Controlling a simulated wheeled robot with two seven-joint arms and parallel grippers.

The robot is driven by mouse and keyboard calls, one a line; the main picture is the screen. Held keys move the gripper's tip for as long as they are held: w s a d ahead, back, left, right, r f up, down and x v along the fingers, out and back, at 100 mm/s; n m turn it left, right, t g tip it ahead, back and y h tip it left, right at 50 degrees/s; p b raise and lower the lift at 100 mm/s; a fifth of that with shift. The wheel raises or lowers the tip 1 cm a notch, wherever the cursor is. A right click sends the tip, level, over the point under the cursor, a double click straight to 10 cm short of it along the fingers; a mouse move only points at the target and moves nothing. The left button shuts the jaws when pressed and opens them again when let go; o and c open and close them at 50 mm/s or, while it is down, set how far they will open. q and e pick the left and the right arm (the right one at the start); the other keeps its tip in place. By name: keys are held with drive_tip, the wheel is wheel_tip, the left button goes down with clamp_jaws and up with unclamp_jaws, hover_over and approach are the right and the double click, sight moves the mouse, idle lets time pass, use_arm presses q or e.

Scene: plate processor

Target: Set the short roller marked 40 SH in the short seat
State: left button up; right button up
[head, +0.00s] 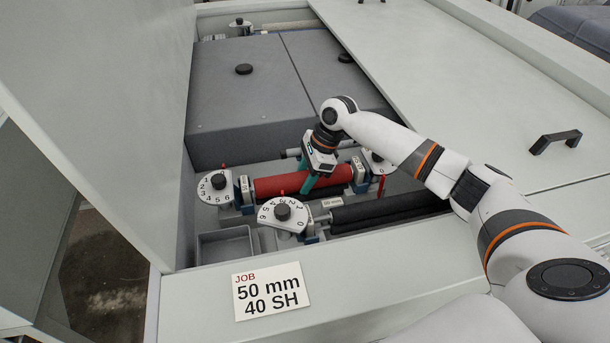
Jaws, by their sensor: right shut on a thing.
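A short red roller (275,186) lies level in the open bay, between a block by the left dial (217,187) and a block by the right dial (375,160). I cannot read a 40 SH mark on it. My right gripper (307,184) reaches down from above, its teal fingers shut on the roller around its middle. The fingers and gripper body hide part of the roller. Whether both roller ends rest fully in their seats is too small to tell. My left gripper is not in view.
A long black roller (390,211) lies in front, beside a near dial (283,213) and a 50 mm tag (332,202). An empty grey tray (225,246) sits at left. Grey covers (250,90) stand behind. A job card (271,291) reads 50 mm, 40 SH.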

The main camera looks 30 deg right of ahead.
drive_tip(key=shift+r, duration=0.1)
drive_tip(key=o, duration=1.4)
drive_tip(key=shift+f, duration=0.3)
drive_tip(key=shift+r, duration=0.4)
drive_tip(key=b+v, duration=0.1)
drive_tip(key=v, duration=1)
drive_tip(key=shift+s+d+r, duration=0.15)
drive_tip(key=shift+d+r, duration=0.1)
drive_tip(key=shift+r, duration=0.1)
